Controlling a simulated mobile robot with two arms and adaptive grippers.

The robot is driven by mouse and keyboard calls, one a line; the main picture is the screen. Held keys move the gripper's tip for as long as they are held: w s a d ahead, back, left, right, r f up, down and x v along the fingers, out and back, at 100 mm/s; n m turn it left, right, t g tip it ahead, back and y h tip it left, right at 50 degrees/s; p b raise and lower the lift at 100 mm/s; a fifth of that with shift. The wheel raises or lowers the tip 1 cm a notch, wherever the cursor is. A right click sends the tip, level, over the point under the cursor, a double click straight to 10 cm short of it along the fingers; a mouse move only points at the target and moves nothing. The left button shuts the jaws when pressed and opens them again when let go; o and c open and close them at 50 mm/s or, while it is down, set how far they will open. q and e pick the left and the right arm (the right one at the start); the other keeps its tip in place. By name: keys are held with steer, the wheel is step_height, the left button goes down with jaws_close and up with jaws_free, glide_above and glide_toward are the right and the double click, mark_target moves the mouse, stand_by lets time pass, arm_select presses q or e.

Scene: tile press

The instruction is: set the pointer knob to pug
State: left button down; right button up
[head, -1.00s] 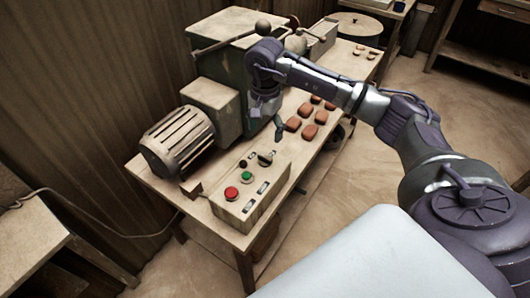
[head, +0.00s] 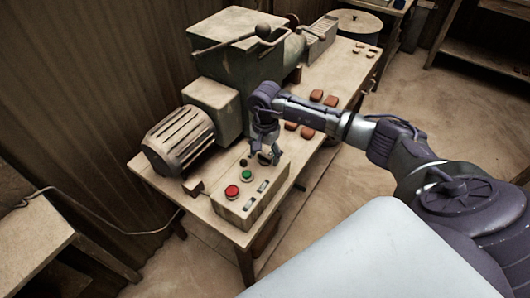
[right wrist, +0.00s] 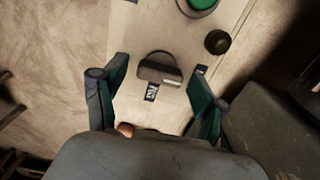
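The pointer knob (right wrist: 158,70) is a dark round dial with a raised bar, on the top of a pale control box (head: 230,207). In the right wrist view the bar lies nearly crosswise, with a pale mark near its right end. A small dark label (right wrist: 152,92) sits just below it and another (right wrist: 201,70) to its right; I cannot read them surely. My right gripper (right wrist: 160,76) is open, one finger on each side of the knob, with gaps showing. In the head view the right gripper (head: 267,152) is over the box's far end and partly hides the knob.
A red button (head: 231,192) and a green button (head: 246,175) are on the box, with a small black knob (right wrist: 217,41) near the pointer knob. A motor (head: 178,142) and green press (head: 235,55) stand left and behind. Reddish tiles (head: 316,96) lie on the bench.

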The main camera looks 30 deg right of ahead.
steer(key=c, duration=0.9)
steer(key=m+b, duration=0.2)
steer(key=m, duration=0.1)
steer(key=shift+m, duration=0.4)
steer(key=m+b, duration=0.2)
steer(key=m, duration=0.2)
steer(key=m+b, duration=0.1)
steer(key=m, duration=0.4)
steer(key=m+b, duration=0.1)
steer(key=m, duration=0.4)
steer(key=shift+m, duration=0.3)
